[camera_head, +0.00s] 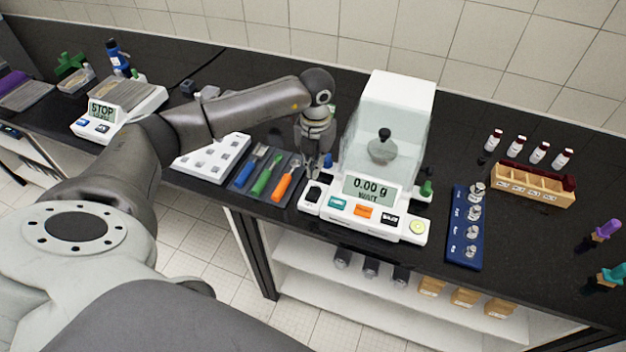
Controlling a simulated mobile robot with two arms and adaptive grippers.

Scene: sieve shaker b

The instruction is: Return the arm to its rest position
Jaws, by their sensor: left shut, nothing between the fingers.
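My left arm comes in from the left and reaches over the black bench. Its wrist bends down, and my left gripper (314,166) points down between the tool tray and the balance. The gripper is shut and empty, small in this view and close to the left side of the balance (372,208). The balance display reads 0.00 g, and a dark-knobbed object (383,150) stands inside its glass shield. My right gripper is not in view.
A tray (240,190) with blue, green and orange tools and a white rack (212,158) lie left of the balance. A blue weight holder (465,235), a wooden box (533,187) and several small bottles stand right. A device reading STOP (115,110) stands far left.

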